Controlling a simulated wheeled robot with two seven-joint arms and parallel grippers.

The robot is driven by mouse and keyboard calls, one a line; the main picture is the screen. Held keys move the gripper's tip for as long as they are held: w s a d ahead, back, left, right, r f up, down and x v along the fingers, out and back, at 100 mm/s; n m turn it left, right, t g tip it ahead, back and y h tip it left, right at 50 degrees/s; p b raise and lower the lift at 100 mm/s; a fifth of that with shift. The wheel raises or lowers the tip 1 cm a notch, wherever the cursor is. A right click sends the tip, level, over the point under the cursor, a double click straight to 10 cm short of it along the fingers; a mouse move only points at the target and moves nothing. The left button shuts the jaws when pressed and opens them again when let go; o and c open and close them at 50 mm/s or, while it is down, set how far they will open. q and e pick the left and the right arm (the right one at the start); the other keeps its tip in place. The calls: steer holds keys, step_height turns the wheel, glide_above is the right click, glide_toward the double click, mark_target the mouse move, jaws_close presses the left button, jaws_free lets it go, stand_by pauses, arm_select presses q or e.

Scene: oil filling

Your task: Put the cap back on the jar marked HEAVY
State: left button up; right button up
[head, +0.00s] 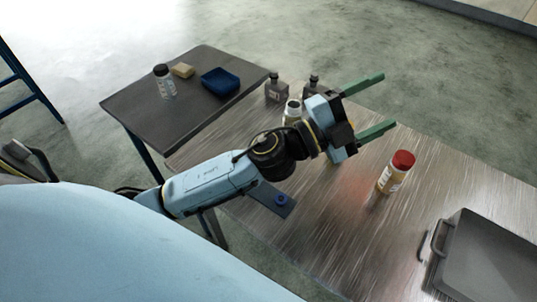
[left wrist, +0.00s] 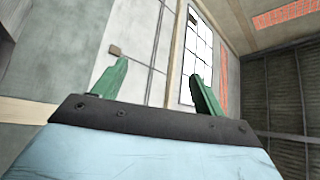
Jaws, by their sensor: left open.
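My left gripper (head: 386,102) is open and empty, its two green fingers spread above the wooden table. It also shows in the left wrist view (left wrist: 160,70), with only walls and a window beyond it. A blue cap (head: 281,199) lies on a dark mat (head: 268,193) at the table's near edge, below my forearm. A pale jar (head: 293,107) with a dark, seemingly open top stands behind my wrist, its lower part hidden. A jar with a red cap (head: 396,172) stands to the right of my gripper. I cannot read HEAVY on any label. My right gripper is out of view.
Two dark bottles (head: 277,89) (head: 313,83) stand at the table's back. A grey case (head: 484,255) sits at the right. A dark side table (head: 140,112) holds a dark-capped jar (head: 164,81), a sponge (head: 183,70) and a blue tray (head: 220,82). The table's middle front is clear.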

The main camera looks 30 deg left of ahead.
arm_select(q)
steer(key=s+d+f+m+g+h, duration=0.25)
steer(key=d+f+m+g, duration=0.3)
steer(key=m+g, duration=0.8)
steer(key=w+a+f+m+g+y, duration=0.1)
steer(key=a+f+m+g+y, duration=0.1)
steer(key=a+f+m+y, duration=0.35)
steer(key=w+a+f+n+y, duration=0.1)
steer(key=a+y, duration=0.4)
steer(key=a, duration=0.6)
steer(key=w+a+f+n+g+y, duration=0.1)
steer(key=w+a+f+n+y, duration=0.1)
steer(key=a+y, duration=0.4)
steer(key=a+f, duration=0.1)
steer(key=a, duration=0.4)
steer(key=shift+w, duration=0.3)
steer(key=shift+f, duration=0.15)
step_height(320, 180, down, 8)
